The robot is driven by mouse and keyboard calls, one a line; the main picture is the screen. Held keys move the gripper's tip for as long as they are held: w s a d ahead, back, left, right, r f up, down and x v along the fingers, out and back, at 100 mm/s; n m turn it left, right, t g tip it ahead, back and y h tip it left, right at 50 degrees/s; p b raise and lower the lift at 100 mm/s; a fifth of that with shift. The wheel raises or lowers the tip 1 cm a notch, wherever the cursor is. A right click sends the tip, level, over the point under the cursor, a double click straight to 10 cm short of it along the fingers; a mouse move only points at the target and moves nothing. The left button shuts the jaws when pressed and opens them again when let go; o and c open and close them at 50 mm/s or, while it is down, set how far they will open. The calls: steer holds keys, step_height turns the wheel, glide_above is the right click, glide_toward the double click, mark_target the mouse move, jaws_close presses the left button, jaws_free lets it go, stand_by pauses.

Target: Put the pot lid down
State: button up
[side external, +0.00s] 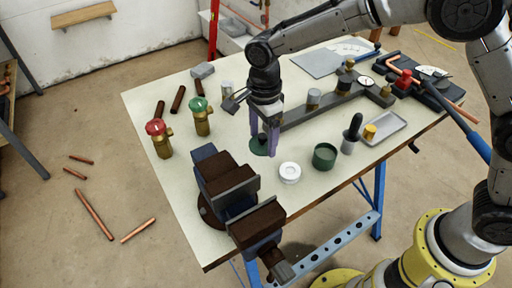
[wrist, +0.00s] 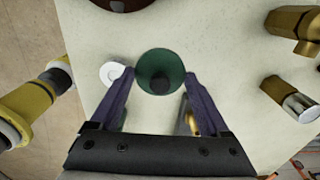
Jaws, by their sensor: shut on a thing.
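The pot lid (wrist: 149,61) is a dark green disc with a dark round knob at its middle. It lies flat between the two purple fingertips of my gripper (wrist: 160,76), which are shut on its rim. In the side view the lid (side external: 257,148) is partly hidden by the fingers of my gripper (side external: 265,151). It is at or very near the tabletop; I cannot tell whether it touches. A green open pot (side external: 324,157) stands to its right, apart from it.
A white roll (side external: 290,172) sits close to the lid. A dark vise (side external: 232,190) stands in front on the left, and brass valves (side external: 202,118) stand further left. A grey bar with fittings (side external: 330,108) lies behind.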

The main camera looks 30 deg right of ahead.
mark_target(256, 140)
steer(key=shift+w+a+f, duration=0.2)
steer(key=shift+w+f, duration=0.25)
steer(key=shift+f, duration=0.15)
steer(key=shift+w+a+f, duration=0.2)
steer(key=shift+w+f, duration=0.2)
steer(key=shift+f, duration=1.65)
steer(key=shift+f, duration=0.1)
steer(key=o, duration=1.2)
